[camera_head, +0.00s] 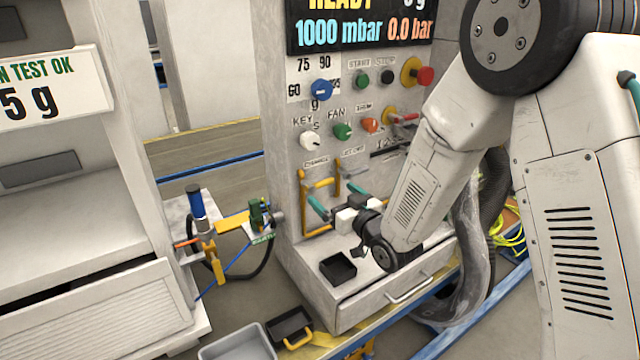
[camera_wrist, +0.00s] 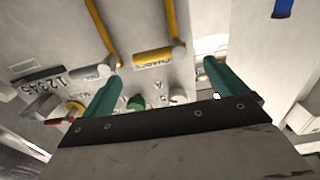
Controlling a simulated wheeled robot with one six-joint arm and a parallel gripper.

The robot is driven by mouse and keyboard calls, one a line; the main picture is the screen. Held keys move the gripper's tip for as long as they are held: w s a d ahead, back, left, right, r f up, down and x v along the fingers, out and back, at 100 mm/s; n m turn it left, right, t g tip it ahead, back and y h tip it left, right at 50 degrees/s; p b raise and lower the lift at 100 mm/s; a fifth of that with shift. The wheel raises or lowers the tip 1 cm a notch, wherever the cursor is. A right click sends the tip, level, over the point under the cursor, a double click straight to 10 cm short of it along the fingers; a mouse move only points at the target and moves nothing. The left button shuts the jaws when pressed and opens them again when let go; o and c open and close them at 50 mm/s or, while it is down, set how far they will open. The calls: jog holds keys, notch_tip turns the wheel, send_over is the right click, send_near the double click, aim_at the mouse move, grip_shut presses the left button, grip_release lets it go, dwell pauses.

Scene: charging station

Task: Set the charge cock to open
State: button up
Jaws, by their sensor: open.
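The charge cock is a yellow bar-like handle (camera_head: 318,184) at the lower left of the panel, below a label that seems to read CHARGE. In the wrist view, a yellow bar (camera_wrist: 157,56) with lettering below it lies between and beyond my fingertips. My gripper (camera_head: 336,198) has two teal fingers, spread apart with nothing between them, in front of the lower panel. It also shows in the wrist view (camera_wrist: 162,72). The fingers and arm hide part of the cock and its pipes. I cannot tell whether a finger touches it.
A grey cock handle (camera_wrist: 90,72) sits beside the yellow one. Knobs and a red emergency button (camera_head: 425,76) are above. A small black tray (camera_head: 338,267) sits on the ledge below. A blue-handled tool stand (camera_head: 197,205) is left of the panel.

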aim_at(321, 185)
jog(key=x, duration=0.7)
jog(key=shift+w+a, duration=0.15)
jog(key=shift+w, duration=0.05)
jog(key=c, duration=1.4)
jog(key=shift+a, duration=0.1)
